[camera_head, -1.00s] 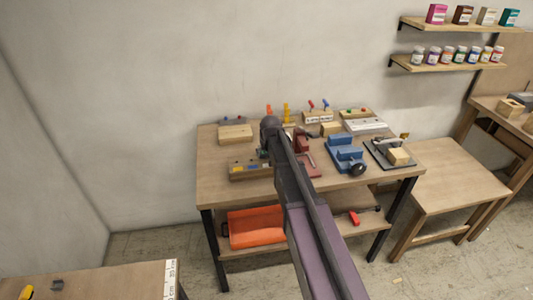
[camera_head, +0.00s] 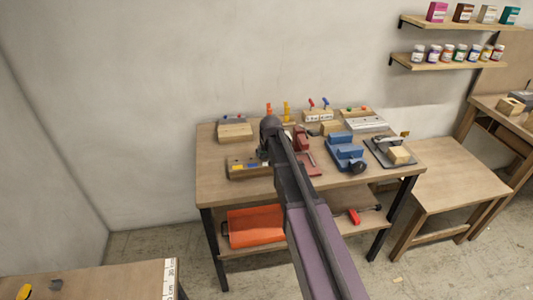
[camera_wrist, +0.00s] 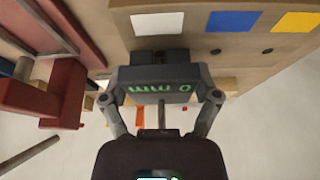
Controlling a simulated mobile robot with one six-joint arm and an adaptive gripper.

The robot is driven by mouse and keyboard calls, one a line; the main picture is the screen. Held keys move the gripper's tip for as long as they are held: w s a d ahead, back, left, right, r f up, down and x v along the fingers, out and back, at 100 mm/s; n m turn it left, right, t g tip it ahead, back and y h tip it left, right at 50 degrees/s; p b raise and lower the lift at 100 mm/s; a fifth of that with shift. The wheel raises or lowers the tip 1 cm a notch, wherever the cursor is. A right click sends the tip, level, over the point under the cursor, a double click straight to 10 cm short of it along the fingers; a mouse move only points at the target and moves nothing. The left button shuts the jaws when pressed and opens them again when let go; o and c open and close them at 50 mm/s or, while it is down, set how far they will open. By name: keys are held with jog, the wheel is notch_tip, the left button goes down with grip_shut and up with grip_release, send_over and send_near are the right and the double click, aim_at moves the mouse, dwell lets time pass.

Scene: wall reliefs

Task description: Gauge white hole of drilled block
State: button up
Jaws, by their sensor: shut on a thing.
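The drilled block (camera_head: 240,175), a wooden bar with coloured patches, lies at the front left of the table. In the wrist view the block (camera_wrist: 185,50) fills the top, with white (camera_wrist: 158,24), blue and yellow patches. Small dark holes show below the blue and yellow patches. My gripper (camera_wrist: 164,96) is shut on a dark gauge (camera_wrist: 160,88), whose green display appears upside down and reads about 0 mm. The gauge's dark front end lies over the block just below the white patch. It hides the white hole, so I cannot tell whether a probe is inside.
A red vise (camera_head: 301,138) stands right of the block; in the wrist view its red body (camera_wrist: 45,95) is close on the left. A blue vise (camera_head: 345,152) and a clamp plate (camera_head: 385,155) are farther right. Small blocks and racks line the table's back.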

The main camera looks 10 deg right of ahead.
jog(key=shift+f+b, duration=0.3)
jog(key=shift+f, duration=0.05)
jog(key=o, duration=1.1)
jog(key=shift+r, duration=0.2)
